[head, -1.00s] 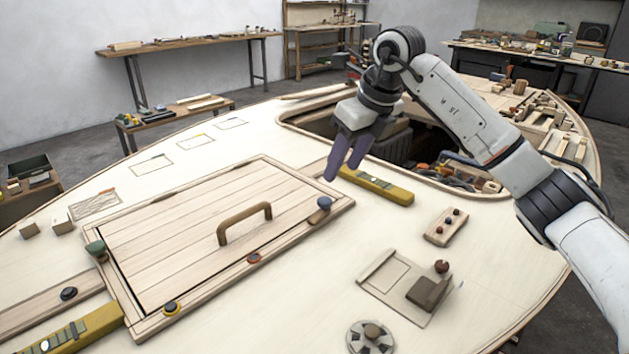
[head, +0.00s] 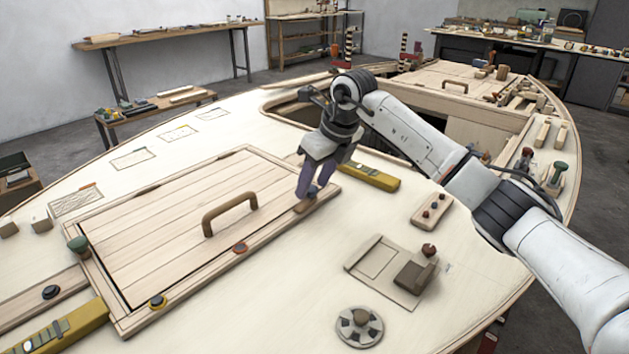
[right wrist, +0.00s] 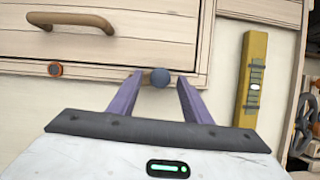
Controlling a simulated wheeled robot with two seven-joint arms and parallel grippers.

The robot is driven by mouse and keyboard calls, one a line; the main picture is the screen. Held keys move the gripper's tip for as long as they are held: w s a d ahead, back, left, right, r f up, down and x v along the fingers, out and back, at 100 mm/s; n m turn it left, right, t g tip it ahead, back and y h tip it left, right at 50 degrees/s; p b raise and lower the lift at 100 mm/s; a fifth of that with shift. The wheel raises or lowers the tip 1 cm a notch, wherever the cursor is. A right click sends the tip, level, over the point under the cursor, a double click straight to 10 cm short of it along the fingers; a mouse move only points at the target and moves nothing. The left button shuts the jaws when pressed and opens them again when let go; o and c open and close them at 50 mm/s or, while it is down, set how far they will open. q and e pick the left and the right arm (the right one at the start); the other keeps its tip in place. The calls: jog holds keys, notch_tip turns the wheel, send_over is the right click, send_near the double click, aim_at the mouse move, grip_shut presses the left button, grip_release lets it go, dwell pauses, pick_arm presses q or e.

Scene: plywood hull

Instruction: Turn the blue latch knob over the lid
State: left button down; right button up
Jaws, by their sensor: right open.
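The blue latch knob (right wrist: 160,78) shows in the right wrist view at the frame edge of the wooden lid (right wrist: 150,40). My right gripper (right wrist: 158,76) is open, with one purple finger on each side of the knob. Whether the fingers touch it I cannot tell. In the head view my right gripper (head: 309,194) reaches down to the right corner of the lid (head: 150,225) and hides the knob. The end of a wooden latch piece (head: 304,207) shows below the fingers. My left gripper is not in view.
A brown handle (head: 229,213) stands up from the lid. A yellow level (head: 368,178) lies just right of my gripper, near the hatch opening.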

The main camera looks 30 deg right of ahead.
jog(key=c, duration=1.1)
